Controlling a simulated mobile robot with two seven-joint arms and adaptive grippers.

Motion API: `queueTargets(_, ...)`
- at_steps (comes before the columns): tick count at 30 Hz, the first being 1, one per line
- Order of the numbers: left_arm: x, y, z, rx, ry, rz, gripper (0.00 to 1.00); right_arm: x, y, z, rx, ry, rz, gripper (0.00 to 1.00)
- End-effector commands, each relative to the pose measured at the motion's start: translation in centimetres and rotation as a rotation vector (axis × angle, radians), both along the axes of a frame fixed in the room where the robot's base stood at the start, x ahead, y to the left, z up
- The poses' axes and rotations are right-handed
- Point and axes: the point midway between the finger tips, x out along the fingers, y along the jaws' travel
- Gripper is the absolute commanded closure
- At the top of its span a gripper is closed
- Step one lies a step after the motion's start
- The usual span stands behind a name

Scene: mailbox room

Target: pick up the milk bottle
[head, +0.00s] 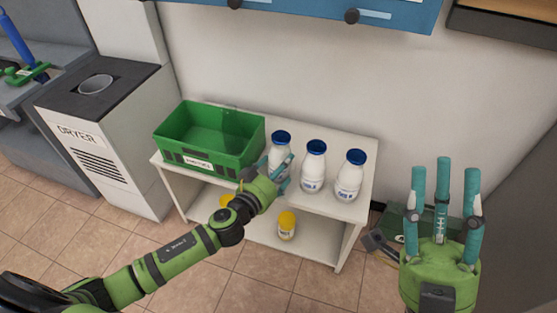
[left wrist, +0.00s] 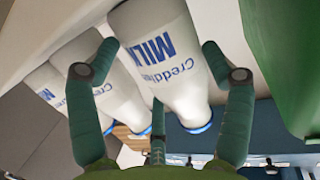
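Three white milk bottles with blue caps stand in a row on the white shelf's top: the left one (head: 280,146), the middle one (head: 314,167) and the right one (head: 350,176). My left gripper (head: 276,172) is at the left bottle, its fingers on either side of the body. In the left wrist view, that bottle (left wrist: 165,60), lettered "MILK", sits between the spread, bent fingers (left wrist: 158,52). The fingertips are close to its sides; firm contact is not clear. My right gripper (head: 443,180) is open and empty, fingers up, right of the shelf.
A green crate (head: 245,158) stands left of the bottles on the white shelf (head: 345,212). Yellow-capped bottles (head: 287,226) stand on the lower shelf. A dryer (head: 105,140) is at left, and a blue cabinet (head: 290,10) hangs above.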

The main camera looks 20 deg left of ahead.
Motion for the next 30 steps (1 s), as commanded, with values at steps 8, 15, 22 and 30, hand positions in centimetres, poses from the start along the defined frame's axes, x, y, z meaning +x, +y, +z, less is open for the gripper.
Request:
queueTargets(8,0.0,0.0,0.2,0.001,-0.004,0.0,0.78,0.0,0.0,0.0,-0.001,0.001,-0.001,0.6)
queueTargets(15,0.1,0.0,1.1,0.001,-0.004,0.0,0.78,0.4,0.2,0.3,-0.014,0.026,-0.006,0.6)
queueTargets(22,0.1,0.0,3.3,0.0,-0.005,0.0,0.78,2.4,0.8,-0.8,-0.081,0.191,-0.023,0.6)
queueTargets(30,0.1,0.0,5.7,-0.001,-0.006,-0.001,0.78,7.0,0.0,-6.9,-0.189,0.562,-0.089,0.6)
